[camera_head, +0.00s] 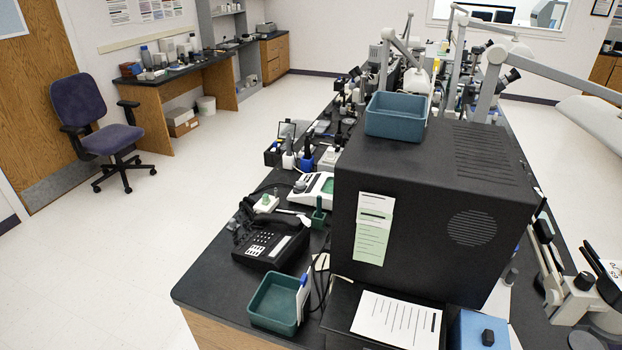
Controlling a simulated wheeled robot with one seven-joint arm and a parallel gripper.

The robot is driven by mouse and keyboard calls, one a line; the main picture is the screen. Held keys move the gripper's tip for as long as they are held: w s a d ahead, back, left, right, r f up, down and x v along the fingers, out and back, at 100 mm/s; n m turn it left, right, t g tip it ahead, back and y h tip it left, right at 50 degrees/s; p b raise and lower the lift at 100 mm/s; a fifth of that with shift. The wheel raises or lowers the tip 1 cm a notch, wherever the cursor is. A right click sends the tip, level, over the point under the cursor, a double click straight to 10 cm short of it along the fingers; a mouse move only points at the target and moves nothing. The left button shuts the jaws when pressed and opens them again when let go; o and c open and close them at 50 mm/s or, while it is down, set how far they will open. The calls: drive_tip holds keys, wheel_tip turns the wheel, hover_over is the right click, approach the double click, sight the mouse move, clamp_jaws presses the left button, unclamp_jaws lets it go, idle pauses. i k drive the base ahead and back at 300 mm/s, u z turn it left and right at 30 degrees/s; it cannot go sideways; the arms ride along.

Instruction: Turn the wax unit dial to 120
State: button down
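A blue box (466,331) with a black knob-like part (488,337) on top is at the bottom edge, partly cut off. My gripper is not in view.
A large black housing (425,230) with a blue bin (396,117) on top blocks much of the bench. A telephone (271,243), a green tray (274,305) and a microscope (577,295) stand nearby. The floor (130,250) at left is clear beyond a blue chair (103,130).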

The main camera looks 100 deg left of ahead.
sight(301, 185)
drive_tip(key=u, duration=3.35)
drive_tip(key=i, duration=1)
